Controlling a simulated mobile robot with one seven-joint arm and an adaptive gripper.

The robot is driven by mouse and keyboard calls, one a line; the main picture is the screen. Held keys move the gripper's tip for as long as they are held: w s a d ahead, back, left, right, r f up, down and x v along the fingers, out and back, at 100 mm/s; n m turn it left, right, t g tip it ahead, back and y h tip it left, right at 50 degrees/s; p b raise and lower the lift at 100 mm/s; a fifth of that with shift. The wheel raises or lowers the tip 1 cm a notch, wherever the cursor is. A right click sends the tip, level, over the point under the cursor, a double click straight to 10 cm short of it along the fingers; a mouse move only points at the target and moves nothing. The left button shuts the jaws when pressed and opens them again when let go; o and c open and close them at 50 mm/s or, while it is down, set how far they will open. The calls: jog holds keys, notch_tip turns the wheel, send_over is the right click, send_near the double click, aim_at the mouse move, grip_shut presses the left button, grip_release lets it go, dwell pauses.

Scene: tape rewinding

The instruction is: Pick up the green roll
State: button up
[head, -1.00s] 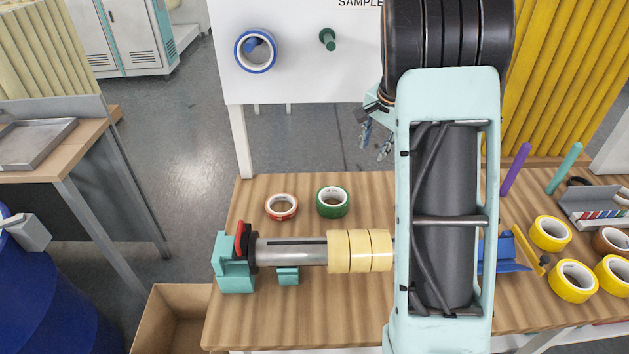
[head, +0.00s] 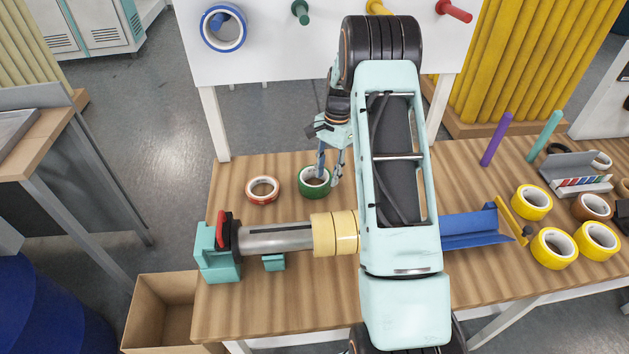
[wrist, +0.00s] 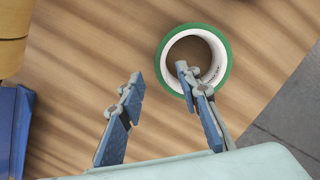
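The green roll (head: 303,186) lies flat on the wooden table, with a white inner core. My gripper (head: 328,176) is above and close to it, open and empty, pointing down. In the wrist view, the green roll (wrist: 229,62) sits at the upper right. The open gripper (wrist: 159,74) has one finger overlapping the roll's ring and hole, and the other finger stands off to the left. I cannot tell whether that finger touches the roll. The fingers partly cover the roll in the head view.
An orange-red roll (head: 262,190) lies left of the green one. In front, a metal spindle (head: 275,238) carries cream rolls (head: 334,233). A board (head: 270,50) with pegs and a blue roll (head: 207,28) stands behind. Several yellow rolls (head: 532,202) lie at the right.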

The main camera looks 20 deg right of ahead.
aim_at(326, 183)
jog(key=shift+s+a+f+p, duration=0.1)
jog(key=shift+a+f+p, duration=0.1)
jog(key=shift+f, duration=0.9)
jog(key=shift+a+f+p, duration=0.1)
jog(key=shift+f+p, duration=0.1)
jog(key=shift+f, duration=0.9)
jog(key=shift+c, duration=0.3)
grip_shut()
